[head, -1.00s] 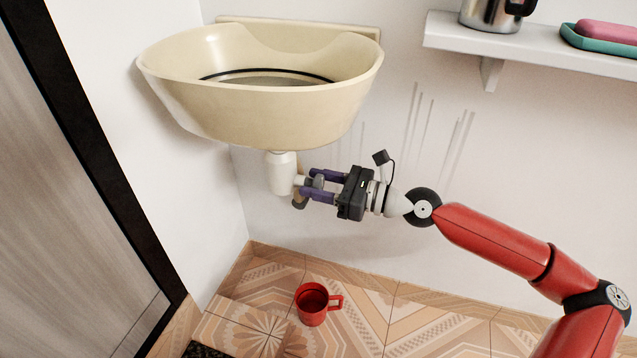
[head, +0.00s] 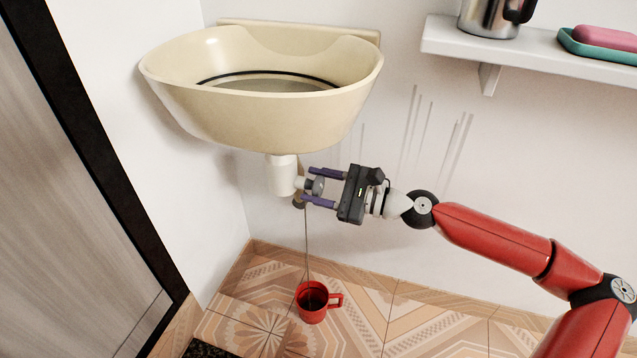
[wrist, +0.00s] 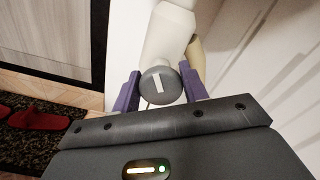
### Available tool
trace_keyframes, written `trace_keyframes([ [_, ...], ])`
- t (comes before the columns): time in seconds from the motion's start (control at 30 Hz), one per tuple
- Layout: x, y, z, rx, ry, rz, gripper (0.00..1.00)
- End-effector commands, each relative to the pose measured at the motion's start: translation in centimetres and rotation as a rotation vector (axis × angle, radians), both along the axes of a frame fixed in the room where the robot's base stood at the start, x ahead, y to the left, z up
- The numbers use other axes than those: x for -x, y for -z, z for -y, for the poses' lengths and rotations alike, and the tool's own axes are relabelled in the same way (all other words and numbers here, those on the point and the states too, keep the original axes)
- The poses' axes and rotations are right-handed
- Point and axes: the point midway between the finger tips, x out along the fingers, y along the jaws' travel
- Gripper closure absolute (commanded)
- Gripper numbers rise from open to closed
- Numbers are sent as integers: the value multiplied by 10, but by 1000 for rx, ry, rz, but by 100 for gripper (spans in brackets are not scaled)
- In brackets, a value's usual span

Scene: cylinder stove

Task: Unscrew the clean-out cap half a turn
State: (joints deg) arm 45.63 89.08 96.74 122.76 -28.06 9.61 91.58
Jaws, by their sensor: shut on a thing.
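The clean-out cap (head: 317,187) is a grey disc on the side of the white drain trap (head: 283,176) under the basin. The wrist view shows the cap (wrist: 160,86) face-on with a white bar mark, slightly tilted from upright. My gripper (head: 321,187) is shut on the cap, with one purple finger on either side of it. In the wrist view, the fingers of my gripper (wrist: 160,92) flank the cap. A thin dark stream runs from beneath the cap down to a red mug (head: 312,315) on the floor.
The cream basin (head: 260,120) hangs just above my gripper. A door (head: 75,200) stands at the left. A white shelf (head: 540,55) with a metal pot and soap dish is at upper right. The wrist view shows red shoes (wrist: 40,118) on a dark mat.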

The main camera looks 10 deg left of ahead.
Motion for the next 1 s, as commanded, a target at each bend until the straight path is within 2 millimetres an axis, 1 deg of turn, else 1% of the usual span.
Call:
trace_keyframes([
  [1.0,2,7,0,76,-1,965,79],
])
